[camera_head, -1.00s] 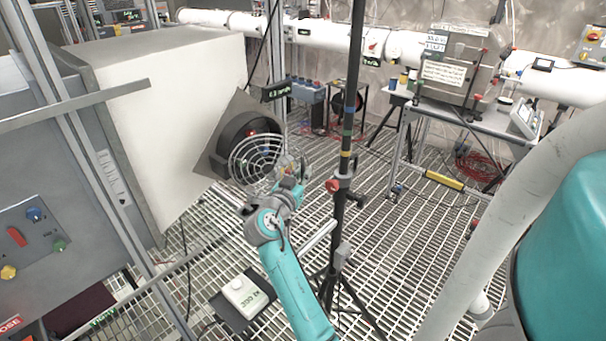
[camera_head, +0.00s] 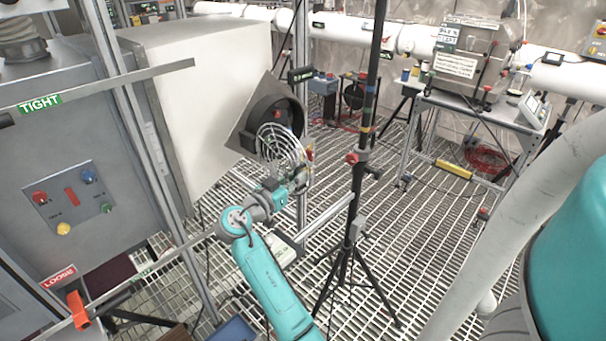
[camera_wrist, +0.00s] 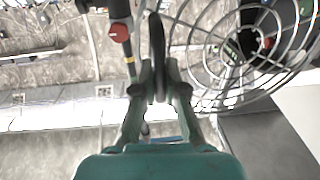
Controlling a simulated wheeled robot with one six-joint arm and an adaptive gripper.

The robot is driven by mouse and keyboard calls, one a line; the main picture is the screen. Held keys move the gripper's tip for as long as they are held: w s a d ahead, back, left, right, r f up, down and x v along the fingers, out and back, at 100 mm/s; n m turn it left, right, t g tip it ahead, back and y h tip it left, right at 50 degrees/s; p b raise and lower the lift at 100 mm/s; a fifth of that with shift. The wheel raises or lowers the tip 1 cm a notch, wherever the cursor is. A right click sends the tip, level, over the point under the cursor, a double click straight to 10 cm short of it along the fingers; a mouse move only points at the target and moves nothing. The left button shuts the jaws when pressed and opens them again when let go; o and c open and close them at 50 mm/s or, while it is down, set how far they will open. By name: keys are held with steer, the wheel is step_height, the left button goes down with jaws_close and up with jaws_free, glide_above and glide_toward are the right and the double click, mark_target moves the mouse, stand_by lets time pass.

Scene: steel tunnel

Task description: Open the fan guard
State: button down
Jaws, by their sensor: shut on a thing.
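The fan guard (camera_head: 283,147) is a round grille of pale metal rings in front of the dark round fan housing (camera_head: 262,112). It stands swung out at an angle from the housing, its right side apart from it. My gripper (camera_head: 301,180) is at the guard's lower right edge. In the wrist view the guard (camera_wrist: 205,45) fills the upper right, and my gripper's (camera_wrist: 160,75) teal fingers are closed around a dark upright piece (camera_wrist: 157,40) at the guard's rim. How that piece joins the guard is partly hidden by the fingers.
A black pole on a tripod (camera_head: 357,160) stands close to the right of my gripper, with a red knob (camera_head: 351,158). A large white box (camera_head: 205,90) and a grey control panel (camera_head: 75,200) are on the left. Open grating floor (camera_head: 430,240) lies right of the tripod.

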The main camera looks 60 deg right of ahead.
steer(key=shift+w+a+g, duration=0.1)
steer(key=shift+a+g, duration=0.25)
steer(key=shift+g, duration=0.05)
steer(key=c, duration=1.5)
jaws_free()
steer(key=w+a, duration=0.2)
steer(key=a, duration=0.9)
steer(key=shift+a, duration=0.4)
steer(key=shift+w, duration=0.1)
